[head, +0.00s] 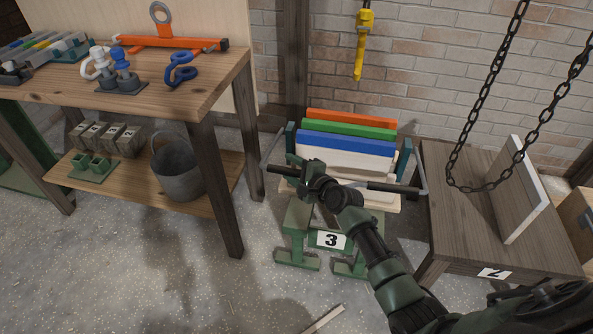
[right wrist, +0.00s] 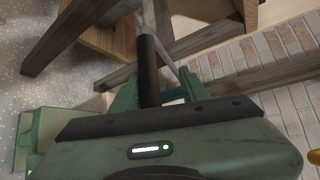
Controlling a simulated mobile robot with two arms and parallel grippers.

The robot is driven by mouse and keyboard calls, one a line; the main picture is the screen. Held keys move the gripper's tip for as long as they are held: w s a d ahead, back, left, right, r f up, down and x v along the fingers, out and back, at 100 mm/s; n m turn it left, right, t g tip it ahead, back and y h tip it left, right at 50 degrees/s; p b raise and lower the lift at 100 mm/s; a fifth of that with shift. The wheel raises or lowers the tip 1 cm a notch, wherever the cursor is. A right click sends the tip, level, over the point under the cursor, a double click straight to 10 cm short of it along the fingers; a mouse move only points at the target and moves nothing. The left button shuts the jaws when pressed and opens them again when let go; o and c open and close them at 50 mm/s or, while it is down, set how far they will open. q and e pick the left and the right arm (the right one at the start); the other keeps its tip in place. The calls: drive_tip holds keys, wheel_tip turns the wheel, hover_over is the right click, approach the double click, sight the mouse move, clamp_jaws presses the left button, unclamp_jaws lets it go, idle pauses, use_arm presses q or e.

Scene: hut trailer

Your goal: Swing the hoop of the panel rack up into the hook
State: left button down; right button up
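The panel rack (head: 330,240), marked 3, stands on the floor by the brick wall and holds orange, green, blue and pale panels upright. Its hoop (head: 395,188) is a metal bar with black sleeves, lying low across the rack's front. My right gripper (head: 308,178) is at the left part of this bar. In the right wrist view my gripper's green fingers (right wrist: 158,94) stand either side of the hoop's black sleeve (right wrist: 148,65), with a gap at the right finger. A yellow piece (head: 363,45), seemingly the hook, hangs on the wall above the rack. My left gripper is out of view.
A wooden workbench (head: 215,95) with tools stands left, a grey bucket (head: 177,168) on its lower shelf. At right a wooden table (head: 450,215) carries a pale board (head: 520,190), with a hanging chain (head: 478,110) above it. Floor before the rack is mostly clear.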

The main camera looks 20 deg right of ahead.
drive_tip(key=shift+r, duration=0.1)
drive_tip(key=shift+p+v, duration=0.95)
drive_tip(key=shift+v, duration=0.15)
drive_tip(key=p+v, duration=0.3)
drive_tip(key=v, duration=0.3)
drive_tip(key=shift+s, duration=0.4)
drive_tip(key=shift+p, duration=0.4)
